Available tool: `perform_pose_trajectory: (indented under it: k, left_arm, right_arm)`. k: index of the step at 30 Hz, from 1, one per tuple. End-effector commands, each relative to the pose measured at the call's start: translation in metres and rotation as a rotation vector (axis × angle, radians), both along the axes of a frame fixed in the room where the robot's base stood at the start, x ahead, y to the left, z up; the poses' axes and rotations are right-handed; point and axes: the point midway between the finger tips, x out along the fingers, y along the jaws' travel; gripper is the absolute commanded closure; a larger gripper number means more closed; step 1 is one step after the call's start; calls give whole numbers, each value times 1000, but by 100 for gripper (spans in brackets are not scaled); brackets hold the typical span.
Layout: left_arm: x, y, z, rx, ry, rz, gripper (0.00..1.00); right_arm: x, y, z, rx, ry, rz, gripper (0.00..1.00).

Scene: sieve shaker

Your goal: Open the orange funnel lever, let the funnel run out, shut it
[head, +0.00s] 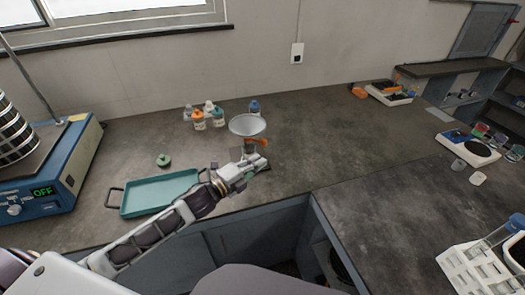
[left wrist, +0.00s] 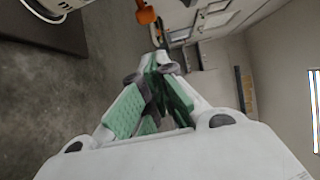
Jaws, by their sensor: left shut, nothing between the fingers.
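The pale grey funnel (head: 247,125) stands upright near the middle of the bench in the head view. Its orange lever (head: 263,142) shows at the right, below the bowl. My left gripper (head: 262,164) is just in front of and below the funnel, shut and empty. It covers the lower part of the funnel's support. In the left wrist view my green-padded fingers (left wrist: 151,76) meet at the tips. An orange knob-like part (left wrist: 146,15), which looks like the lever, lies beyond them, apart from the fingers. I cannot see what is inside the funnel. My right gripper is out of view.
A teal tray (head: 127,204) lies left of my left arm, with a small green object (head: 163,160) behind it. Several bottles (head: 199,120) stand behind the funnel to the left. A blue shaker (head: 72,165) reading OFF is at far left.

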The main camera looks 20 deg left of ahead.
Motion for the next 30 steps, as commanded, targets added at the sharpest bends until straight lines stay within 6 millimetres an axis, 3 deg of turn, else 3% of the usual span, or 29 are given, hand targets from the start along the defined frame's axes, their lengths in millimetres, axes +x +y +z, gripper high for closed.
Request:
perform_pose_trajectory:
  k: [15,30]
  left_arm:
    - [28,-15,0,-1,0,0,100]
    - [60,-4,-2,1,0,0,100]
  right_arm:
    - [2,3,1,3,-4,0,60]
    - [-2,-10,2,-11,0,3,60]
